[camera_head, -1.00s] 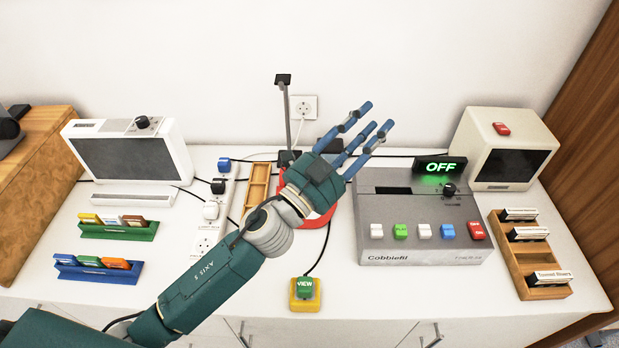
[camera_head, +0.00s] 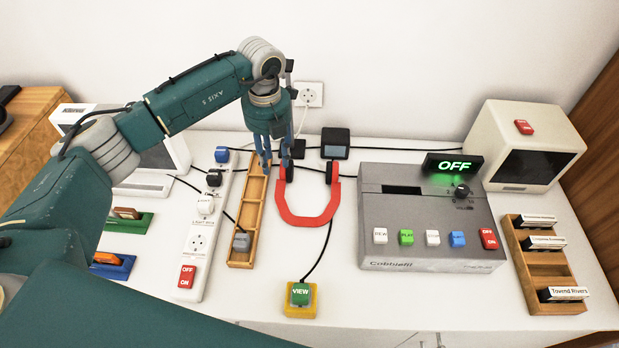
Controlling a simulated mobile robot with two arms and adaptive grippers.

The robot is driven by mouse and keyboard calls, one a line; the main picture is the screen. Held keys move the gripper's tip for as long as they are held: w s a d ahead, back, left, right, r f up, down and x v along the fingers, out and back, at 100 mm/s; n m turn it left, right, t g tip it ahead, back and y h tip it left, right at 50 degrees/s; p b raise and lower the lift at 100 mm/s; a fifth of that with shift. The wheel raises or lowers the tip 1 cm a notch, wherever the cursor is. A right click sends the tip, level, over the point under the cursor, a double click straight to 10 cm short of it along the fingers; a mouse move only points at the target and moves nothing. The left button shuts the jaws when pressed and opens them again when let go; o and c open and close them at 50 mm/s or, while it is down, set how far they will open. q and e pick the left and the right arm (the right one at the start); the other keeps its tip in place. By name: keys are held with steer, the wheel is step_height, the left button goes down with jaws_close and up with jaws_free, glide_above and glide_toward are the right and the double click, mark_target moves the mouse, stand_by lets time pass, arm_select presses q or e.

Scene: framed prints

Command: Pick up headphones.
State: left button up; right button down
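The headphones (camera_head: 308,220) lie on the white counter in the middle, with a red U-shaped band curving toward the front and dark ear pads at the back. My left gripper (camera_head: 274,162) points down over the headphones' left ear pad, its blue fingers beside or just above it. I cannot tell whether the fingers touch the pad. The fingers hang close together and partly hide the left pad and the end of the wooden tray. My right gripper is not in view.
A wooden tray (camera_head: 243,248) and a white power strip (camera_head: 196,255) lie left of the headphones. The grey Cobblefil console (camera_head: 425,235) stands close on the right. A yellow box with a green VIEW button (camera_head: 300,296) sits in front, and a black stand (camera_head: 335,143) stands behind.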

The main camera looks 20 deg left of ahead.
arm_select(q)
step_height(320, 180, down, 5)
steer(key=b, duration=0.2)
steer(key=shift+d+f+b, duration=0.15)
steer(key=shift+b, duration=0.25)
steer(key=f+b, duration=0.2)
steer(key=f, duration=0.1)
steer(key=f+b, duration=0.1)
steer(key=f, duration=0.1)
steer(key=shift+w+d, duration=0.1)
steer(key=shift+d, duration=0.15)
steer(key=shift+c, duration=0.3)
